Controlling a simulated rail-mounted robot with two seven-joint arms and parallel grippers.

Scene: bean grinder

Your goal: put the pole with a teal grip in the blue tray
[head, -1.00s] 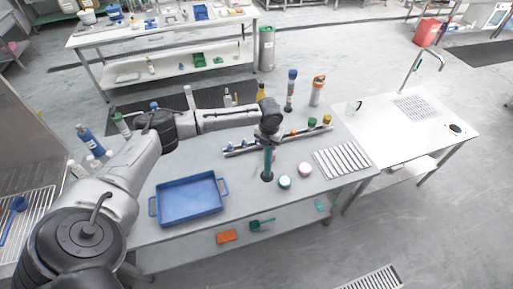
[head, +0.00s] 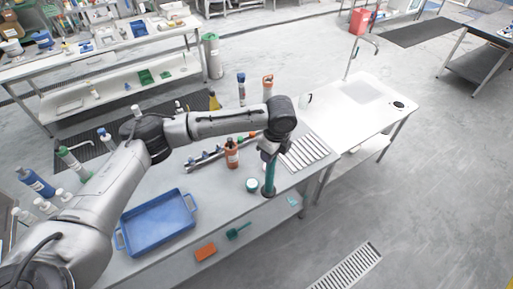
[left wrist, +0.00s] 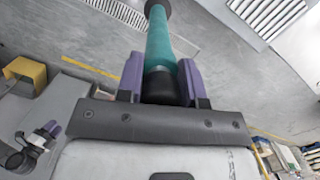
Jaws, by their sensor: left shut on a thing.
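The pole with a teal grip (head: 269,176) hangs roughly upright near the table's front edge in the head view. My left gripper (head: 268,153) is shut on its upper part. In the left wrist view the teal grip (left wrist: 160,45) sits between the purple fingers, with a dark end beyond it. The blue tray (head: 158,222) lies on the grey table to the left of the pole, clear of it, and looks empty.
A slatted rack (head: 306,152) lies to the right. Several bottles stand along the back. The table between jar and tray is clear.

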